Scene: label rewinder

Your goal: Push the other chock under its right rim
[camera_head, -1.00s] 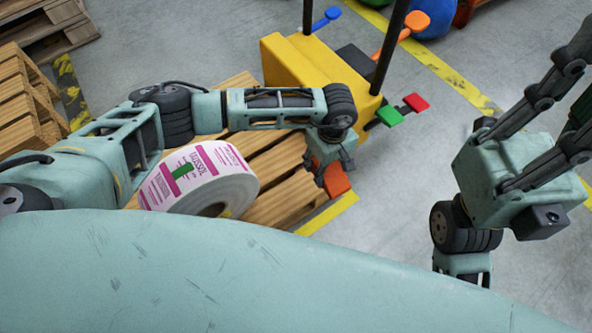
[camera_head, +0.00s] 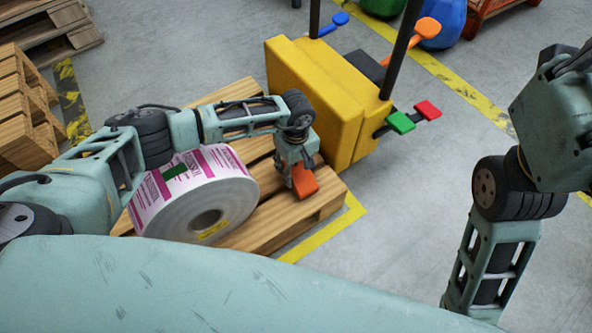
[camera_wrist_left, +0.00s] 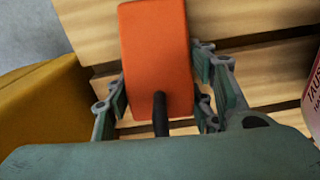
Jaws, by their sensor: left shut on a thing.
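The label roll (camera_head: 205,200), white with pink print and a dark core, stands on its rim on the wooden pallet (camera_head: 300,222). Its right edge also shows in the left wrist view (camera_wrist_left: 313,100). My left gripper (camera_head: 297,180) is to the right of the roll and shut on an orange chock (camera_head: 305,184). In the left wrist view the chock (camera_wrist_left: 157,50) lies between the two fingers over the pallet slats. A gap separates it from the roll. No second chock shows; the roll's left rim is hidden behind my arm. My right gripper is out of view.
A yellow machine (camera_head: 320,95) with dark posts and green and red pedals (camera_head: 401,122) stands just behind the chock. Yellow floor tape (camera_head: 335,228) runs along the pallet's right side. Stacked pallets (camera_head: 25,110) are at left.

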